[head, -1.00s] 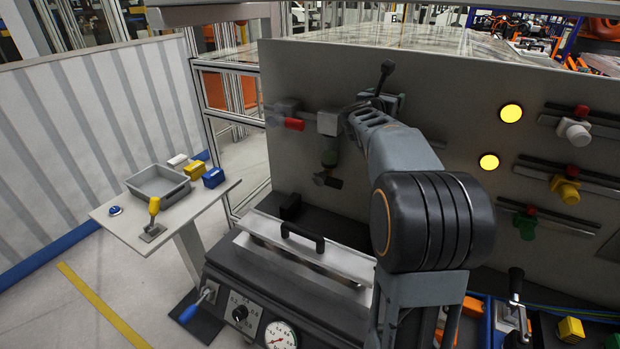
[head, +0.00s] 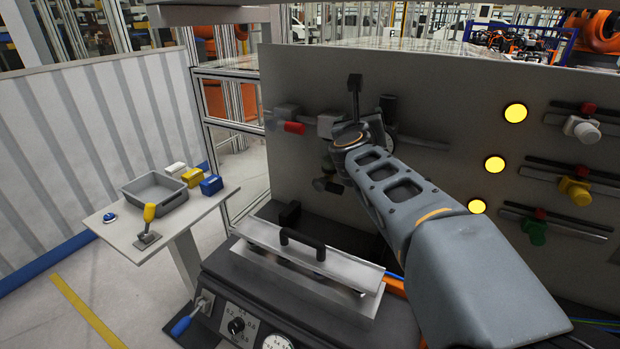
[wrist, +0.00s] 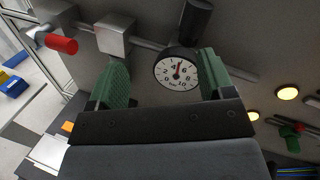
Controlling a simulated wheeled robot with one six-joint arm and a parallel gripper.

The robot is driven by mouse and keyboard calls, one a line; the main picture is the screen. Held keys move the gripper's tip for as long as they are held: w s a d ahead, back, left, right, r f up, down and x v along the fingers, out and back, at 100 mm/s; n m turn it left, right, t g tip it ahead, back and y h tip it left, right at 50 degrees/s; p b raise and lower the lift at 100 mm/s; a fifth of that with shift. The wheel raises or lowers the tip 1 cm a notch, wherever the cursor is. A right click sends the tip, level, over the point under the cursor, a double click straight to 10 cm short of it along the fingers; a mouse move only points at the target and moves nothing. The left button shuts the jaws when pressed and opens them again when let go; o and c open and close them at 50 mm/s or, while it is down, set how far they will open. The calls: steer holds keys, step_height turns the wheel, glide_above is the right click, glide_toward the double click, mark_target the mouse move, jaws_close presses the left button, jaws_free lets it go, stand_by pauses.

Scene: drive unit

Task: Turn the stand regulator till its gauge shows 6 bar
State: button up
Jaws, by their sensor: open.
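The stand regulator's round white gauge (wrist: 177,71) shows in the wrist view, with numbers up to 10. Its needle points upward, around the 4 to 6 marks; I cannot read it exactly. A black cylindrical knob (wrist: 196,18) sits just above the gauge. My gripper (wrist: 163,77) is open, its two green-padded fingers apart and empty. The gauge appears between the fingers, and the knob lies beyond the right fingertip. I see no contact with the knob. In the head view my wrist is up by the panel, and my arm hides part of the regulator area.
A red-handled valve (wrist: 62,44) and a grey block (wrist: 115,36) sit left of the regulator on the same pipe. Yellow lamps (head: 515,113) are at right. A black-handled press lid (head: 330,267) lies below. A side table (head: 117,228) holds a grey tray (head: 160,201).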

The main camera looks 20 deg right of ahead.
steer(key=s+a+f+n+y, duration=0.1)
steer(key=a+f+n+y, duration=0.4)
steer(key=n, duration=0.5)
steer(key=s+a+f+n+g+y, duration=0.1)
steer(key=a+f+n+y, duration=0.3)
steer(key=a+n, duration=0.3)
steer(key=shift+s+a+f+n+y, duration=0.25)
steer(key=shift+f+n+y, duration=0.25)
steer(key=shift+n, duration=1.1)
